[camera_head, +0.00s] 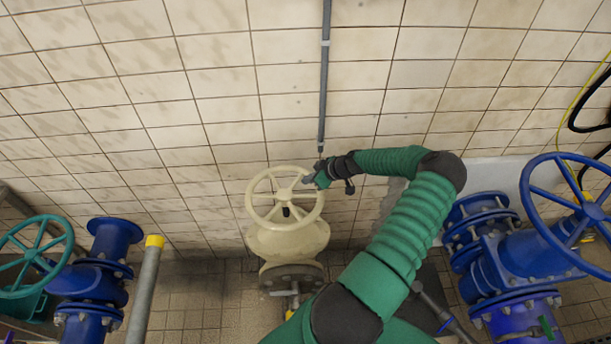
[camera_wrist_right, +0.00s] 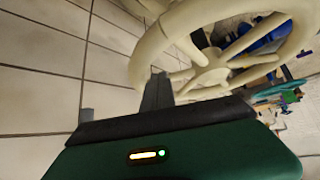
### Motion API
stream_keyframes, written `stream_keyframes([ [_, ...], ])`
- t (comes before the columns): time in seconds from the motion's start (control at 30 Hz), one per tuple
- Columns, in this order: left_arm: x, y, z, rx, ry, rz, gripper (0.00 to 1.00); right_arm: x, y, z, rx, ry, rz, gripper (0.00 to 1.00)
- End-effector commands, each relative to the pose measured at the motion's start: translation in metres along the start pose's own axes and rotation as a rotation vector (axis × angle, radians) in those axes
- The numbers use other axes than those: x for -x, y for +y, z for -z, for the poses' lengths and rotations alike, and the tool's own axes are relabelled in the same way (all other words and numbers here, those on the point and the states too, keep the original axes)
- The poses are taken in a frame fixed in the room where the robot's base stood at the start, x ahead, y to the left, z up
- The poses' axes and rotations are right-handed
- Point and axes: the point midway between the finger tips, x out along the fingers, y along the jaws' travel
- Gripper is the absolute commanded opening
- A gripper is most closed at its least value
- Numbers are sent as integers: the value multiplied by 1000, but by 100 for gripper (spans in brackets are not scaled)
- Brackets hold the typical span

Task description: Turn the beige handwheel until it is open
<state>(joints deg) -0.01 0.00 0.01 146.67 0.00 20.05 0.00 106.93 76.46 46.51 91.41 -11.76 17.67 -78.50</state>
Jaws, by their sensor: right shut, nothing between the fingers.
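The beige handwheel (camera_head: 284,197) sits on top of a beige valve body (camera_head: 287,238) in the middle of the head view. Its rim, spokes and hub also show large in the right wrist view (camera_wrist_right: 207,72). My right gripper (camera_head: 309,180) is at the right side of the wheel's rim, with its arm coming in from the lower right. In the wrist view its finger (camera_wrist_right: 157,90) is close to the rim and spokes; I cannot tell whether it touches. The right gripper is shut and holds nothing. My left gripper does not show.
A tiled wall (camera_head: 215,80) stands behind, with a grey vertical pipe (camera_head: 325,80) above the valve. Blue valves with a blue handwheel (camera_head: 529,200) stand at the right. A green handwheel (camera_head: 36,254) and a yellow-capped post (camera_head: 148,275) stand at the left.

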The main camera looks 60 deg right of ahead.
Motion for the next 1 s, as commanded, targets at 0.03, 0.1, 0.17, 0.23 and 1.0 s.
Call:
stream_keyframes([
  [0.03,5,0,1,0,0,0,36,-4,0,4,-1,0,1,0],
  [0.1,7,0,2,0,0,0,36,-10,0,6,-1,0,1,0],
  [0.17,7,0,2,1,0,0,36,-13,0,6,-1,-1,1,0],
  [0.23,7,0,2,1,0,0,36,-16,1,6,-2,-1,1,0],
  [1.0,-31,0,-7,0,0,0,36,-31,7,24,-3,1,1,0],
])
